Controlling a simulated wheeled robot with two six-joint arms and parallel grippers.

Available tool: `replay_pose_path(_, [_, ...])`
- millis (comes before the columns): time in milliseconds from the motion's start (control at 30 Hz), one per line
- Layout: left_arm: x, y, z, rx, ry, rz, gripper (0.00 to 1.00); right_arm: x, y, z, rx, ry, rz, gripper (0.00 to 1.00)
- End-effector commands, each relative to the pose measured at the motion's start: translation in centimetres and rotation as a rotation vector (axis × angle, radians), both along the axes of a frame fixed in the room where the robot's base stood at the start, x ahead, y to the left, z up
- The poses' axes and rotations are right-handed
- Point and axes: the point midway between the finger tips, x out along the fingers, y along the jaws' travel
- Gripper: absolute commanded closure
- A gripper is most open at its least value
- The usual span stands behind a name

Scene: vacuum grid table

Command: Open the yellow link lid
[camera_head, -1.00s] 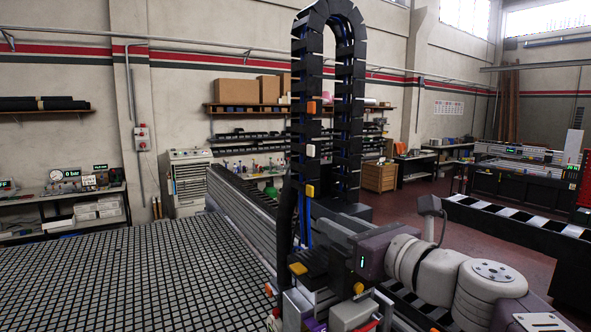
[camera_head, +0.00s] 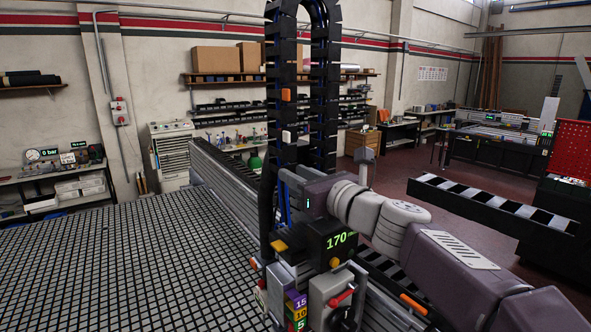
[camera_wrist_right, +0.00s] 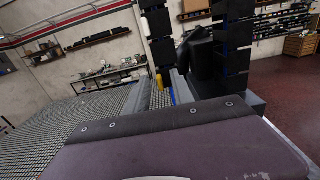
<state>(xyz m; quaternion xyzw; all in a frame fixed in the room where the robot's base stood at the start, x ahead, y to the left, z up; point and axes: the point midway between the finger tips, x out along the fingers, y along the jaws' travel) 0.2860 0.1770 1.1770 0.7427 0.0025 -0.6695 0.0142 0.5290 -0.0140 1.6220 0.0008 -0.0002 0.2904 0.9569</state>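The black cable chain (camera_head: 275,60) stands upright in a loop, with an orange lid (camera_head: 286,95) and a white lid (camera_head: 287,136) on its left strand. The yellow link lid is hidden behind my right gripper (camera_head: 282,190) in the head view. A small yellow piece, apparently that lid (camera_wrist_right: 158,82), shows in the right wrist view low on the near strand. My right gripper is beside the strand. Its two grey fingers (camera_wrist_right: 163,80) look spread, with the yellow piece between them; contact cannot be told. My left gripper is not in view.
A black box with a green 170 display (camera_head: 340,241), a red lever (camera_head: 341,298) and coloured labels stand just below my right wrist. The grey gantry beam (camera_head: 225,180) runs behind. The grid table (camera_head: 110,260) is clear at left.

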Motion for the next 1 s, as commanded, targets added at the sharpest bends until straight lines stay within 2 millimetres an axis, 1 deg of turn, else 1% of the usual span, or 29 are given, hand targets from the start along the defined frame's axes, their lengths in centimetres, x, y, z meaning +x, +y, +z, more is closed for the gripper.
replay_pose_path(100, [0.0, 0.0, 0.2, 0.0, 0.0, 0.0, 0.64, 0.5, 0.4, 0.0, 0.0, 0.0, 0.0, 0.71])
replay_pose_path(300, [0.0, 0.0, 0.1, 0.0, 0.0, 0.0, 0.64, 0.5, 0.4, -0.1, 0.0, 0.0, 0.0, 0.71])
replay_pose_path(333, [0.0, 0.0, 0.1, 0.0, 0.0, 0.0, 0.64, 0.5, 0.4, 0.0, 0.0, 0.0, 0.0, 0.76])
replay_pose_path(367, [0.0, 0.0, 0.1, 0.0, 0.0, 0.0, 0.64, 0.5, 0.4, 0.0, 0.0, 0.0, 0.0, 0.85])
replay_pose_path(400, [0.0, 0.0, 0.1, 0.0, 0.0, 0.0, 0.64, 0.5, 0.4, 0.0, 0.0, 0.0, 0.0, 0.96])
replay_pose_path(433, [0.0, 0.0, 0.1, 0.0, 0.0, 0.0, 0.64, 0.5, 0.4, 0.0, 0.0, 0.0, -0.001, 1.0])
replay_pose_path(767, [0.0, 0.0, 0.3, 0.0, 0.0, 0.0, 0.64, 0.6, 0.2, 0.0, -0.001, 0.001, 0.014, 1.0])
replay_pose_path(1000, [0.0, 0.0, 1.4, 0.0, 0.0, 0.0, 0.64, 0.6, -0.6, 0.2, -0.001, 0.001, 0.125, 1.0])
